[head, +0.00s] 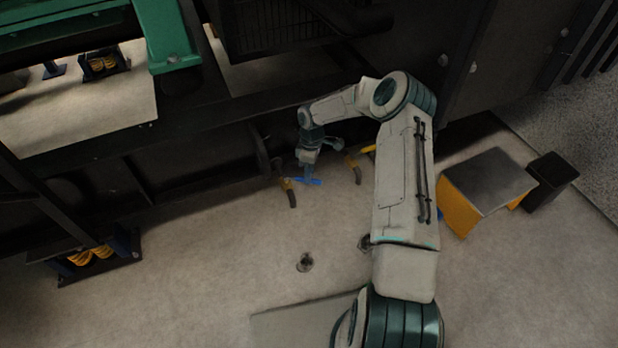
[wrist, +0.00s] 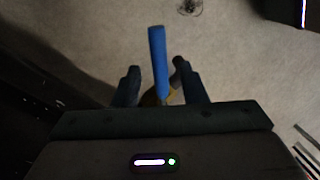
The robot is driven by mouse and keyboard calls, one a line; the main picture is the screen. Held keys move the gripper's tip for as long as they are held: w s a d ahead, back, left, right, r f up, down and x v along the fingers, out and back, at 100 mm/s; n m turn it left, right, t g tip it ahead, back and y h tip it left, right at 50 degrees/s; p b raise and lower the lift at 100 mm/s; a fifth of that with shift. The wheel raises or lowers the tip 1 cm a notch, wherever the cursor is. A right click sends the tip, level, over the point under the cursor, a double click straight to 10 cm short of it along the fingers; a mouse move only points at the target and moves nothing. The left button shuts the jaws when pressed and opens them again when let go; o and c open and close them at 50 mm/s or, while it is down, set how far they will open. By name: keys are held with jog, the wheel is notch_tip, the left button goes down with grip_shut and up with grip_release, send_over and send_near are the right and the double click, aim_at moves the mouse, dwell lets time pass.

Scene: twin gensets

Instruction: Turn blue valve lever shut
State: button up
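The blue valve lever (head: 309,181) sits on a yellow pipe fitting (head: 287,186) low beside the dark genset frame. In the wrist view the blue lever (wrist: 158,60) stands between my gripper's two fingers and reaches out past their tips. My gripper (head: 307,172) is above the lever in the head view, small and partly merged with it. In the wrist view my gripper (wrist: 156,80) has its fingers apart, with a visible gap on each side of the lever. The valve body under the lever is mostly hidden by my gripper.
Another yellow pipe fitting (head: 354,168) is just right of my gripper. A yellow step with a grey top (head: 487,181) and a dark bin (head: 552,177) stand at the right. The dark frame rail (head: 130,150) runs behind. Open floor (head: 210,260) lies in front, with a drain (head: 305,262).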

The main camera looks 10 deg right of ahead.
jog(key=shift+s+a+f, duration=0.1)
jog(key=shift+f, duration=0.65)
grip_shut()
